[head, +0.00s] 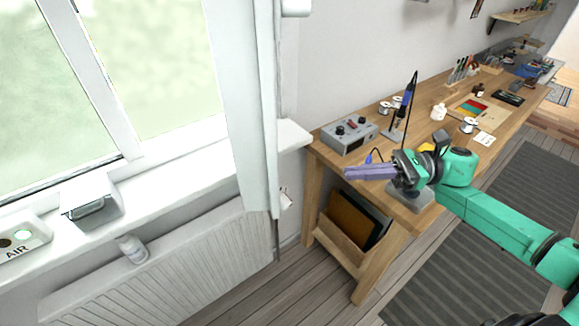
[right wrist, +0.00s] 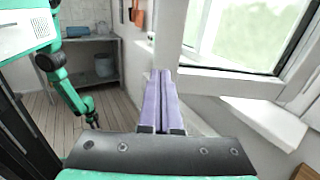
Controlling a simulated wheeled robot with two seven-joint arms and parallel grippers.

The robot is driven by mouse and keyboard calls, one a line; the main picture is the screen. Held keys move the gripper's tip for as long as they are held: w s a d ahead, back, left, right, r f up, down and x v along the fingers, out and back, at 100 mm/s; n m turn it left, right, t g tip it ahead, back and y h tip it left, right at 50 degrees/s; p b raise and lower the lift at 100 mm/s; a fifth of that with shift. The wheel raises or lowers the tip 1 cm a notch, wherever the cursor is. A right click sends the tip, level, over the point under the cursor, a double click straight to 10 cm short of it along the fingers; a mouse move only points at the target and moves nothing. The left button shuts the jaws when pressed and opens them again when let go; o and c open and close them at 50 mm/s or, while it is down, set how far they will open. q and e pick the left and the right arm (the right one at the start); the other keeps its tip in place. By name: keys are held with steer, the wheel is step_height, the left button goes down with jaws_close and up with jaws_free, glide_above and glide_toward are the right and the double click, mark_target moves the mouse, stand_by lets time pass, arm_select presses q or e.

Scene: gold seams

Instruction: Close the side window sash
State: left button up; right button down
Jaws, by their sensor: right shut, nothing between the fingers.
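The side window sash (head: 257,110) is a tall white frame. It stands swung out into the room, seen nearly edge-on in the head view, to the right of the glazed window (head: 150,70). My right gripper (head: 347,172) has purple fingers, shut and empty, pointing left at the front of the workbench. It is right of the sash with a gap in the head view. In the right wrist view the fingers (right wrist: 160,72) point toward a white upright, with glazing to its right; contact cannot be told. A green arm, likely my left, ends in a dark tip, too small to read.
The sill (head: 150,185) holds an AIR box (head: 22,243) and a grey-white box (head: 92,200). The wooden workbench (head: 325,150) with a grey control unit (head: 349,134) and tools stands at right.

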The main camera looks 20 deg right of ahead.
arm_select(q)
step_height(320, 180, up, 6)
steer(key=p, duration=0.5)
steer(key=shift+d+f, duration=0.15)
steer(key=shift+f, duration=0.05)
arm_select(e)
steer(key=w+a, duration=0.2)
steer(key=a, duration=1)
steer(key=shift+a, duration=0.1)
